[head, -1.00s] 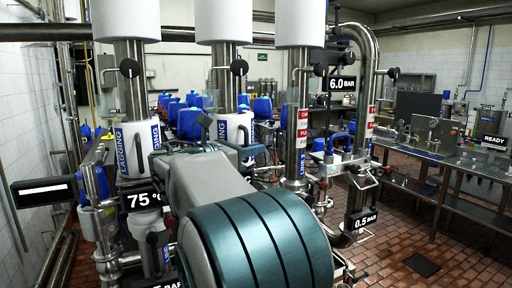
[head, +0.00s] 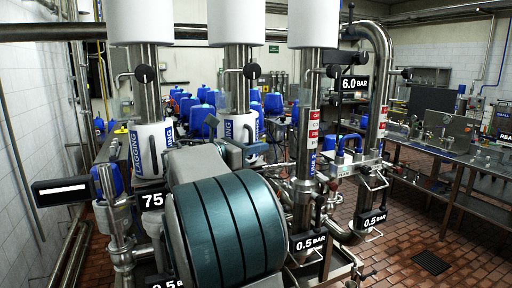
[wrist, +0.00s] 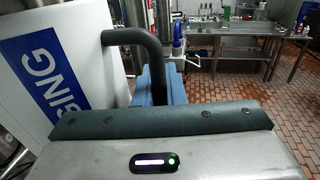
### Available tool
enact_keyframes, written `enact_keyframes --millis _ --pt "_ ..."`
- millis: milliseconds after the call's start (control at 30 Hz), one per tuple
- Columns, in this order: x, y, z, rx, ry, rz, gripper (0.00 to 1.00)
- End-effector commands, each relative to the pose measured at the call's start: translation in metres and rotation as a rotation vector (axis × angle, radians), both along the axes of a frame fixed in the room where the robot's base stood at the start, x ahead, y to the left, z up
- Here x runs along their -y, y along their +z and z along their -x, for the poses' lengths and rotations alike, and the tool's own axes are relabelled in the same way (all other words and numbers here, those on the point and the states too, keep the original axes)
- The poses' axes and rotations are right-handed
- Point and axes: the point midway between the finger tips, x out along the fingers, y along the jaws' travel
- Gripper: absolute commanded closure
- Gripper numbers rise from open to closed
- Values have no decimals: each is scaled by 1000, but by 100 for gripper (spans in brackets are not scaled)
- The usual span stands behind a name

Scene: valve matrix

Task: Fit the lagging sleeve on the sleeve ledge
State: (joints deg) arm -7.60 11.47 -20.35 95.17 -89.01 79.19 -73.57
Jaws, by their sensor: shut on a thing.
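A white lagging sleeve (head: 241,126) with a blue label shows at the middle pipe (head: 237,88) in the head view, partly hidden by my arm. A white sleeve with a blue label also fills the left of the wrist view (wrist: 72,85), tilted in the picture. Its bent black handle (wrist: 140,38) runs down to my gripper (wrist: 156,86), whose blue-grey fingers are shut on it. In the head view my gripper (head: 243,152) is at the front of the middle sleeve. I cannot tell how fully the sleeve surrounds the pipe. The sleeve ledge cannot be made out, probably behind my arm.
Another white LAGGING sleeve (head: 150,150) is around the left pipe. A pipe with red labels (head: 313,125) stands close on the right, with gauges and valve handles near it. A steel table (head: 440,165) stands farther right, with open brick floor (head: 405,240) before it.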

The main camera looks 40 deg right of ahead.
Motion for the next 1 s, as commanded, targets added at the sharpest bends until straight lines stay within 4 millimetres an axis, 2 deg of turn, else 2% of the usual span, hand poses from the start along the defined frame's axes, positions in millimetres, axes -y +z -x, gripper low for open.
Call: enact_keyframes --millis 700,733,800,833,1000 --pt "0 -5 0 0 0 1 100" --pt "0 -5 0 0 0 1 87" --pt "0 -5 0 0 0 1 68" --pt "0 -5 0 0 0 1 64" --pt "0 -5 0 0 0 1 64"
